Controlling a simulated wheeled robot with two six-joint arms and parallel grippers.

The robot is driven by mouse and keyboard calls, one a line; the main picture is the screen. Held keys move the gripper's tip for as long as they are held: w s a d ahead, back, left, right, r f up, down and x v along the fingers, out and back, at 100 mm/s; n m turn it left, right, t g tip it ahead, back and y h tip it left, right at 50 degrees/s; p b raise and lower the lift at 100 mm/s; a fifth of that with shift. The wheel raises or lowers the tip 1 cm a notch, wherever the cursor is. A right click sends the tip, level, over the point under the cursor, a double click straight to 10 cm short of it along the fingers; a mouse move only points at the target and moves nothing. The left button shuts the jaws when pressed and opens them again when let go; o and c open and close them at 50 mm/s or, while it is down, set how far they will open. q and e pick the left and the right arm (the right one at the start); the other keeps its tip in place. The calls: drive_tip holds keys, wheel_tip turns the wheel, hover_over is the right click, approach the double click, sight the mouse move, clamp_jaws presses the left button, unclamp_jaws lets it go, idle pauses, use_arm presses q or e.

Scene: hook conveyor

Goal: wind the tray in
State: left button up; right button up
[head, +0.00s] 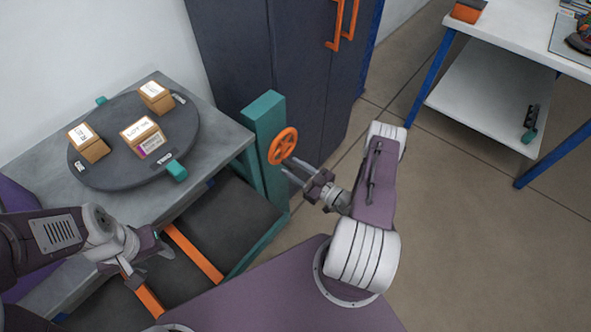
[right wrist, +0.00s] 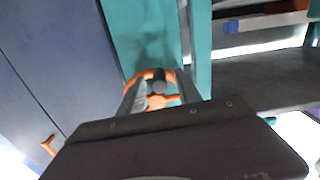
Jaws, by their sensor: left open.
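An orange handwheel (head: 283,146) with spokes is mounted on a teal post (head: 264,120); it also shows in the right wrist view (right wrist: 157,101). My right gripper (head: 290,167) is open beside the wheel, its two fingers pointing at it. In the right wrist view the fingers are spread on either side of a grey knob (right wrist: 158,87) at the wheel; contact cannot be told. A dark flat slab (head: 235,215) lies low in the teal frame, with orange strips beside it; I cannot tell if this is the tray. My left gripper (head: 150,258) is open and empty above the strips.
A grey table (head: 215,130) carries a dark round turntable (head: 105,175) with three labelled boxes and teal tabs. A dark cabinet (head: 270,50) with orange handles stands behind the post. A white workbench (head: 510,35) is at the right. Floor between is clear.

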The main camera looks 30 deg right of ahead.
drive_tip(key=v, duration=0.9)
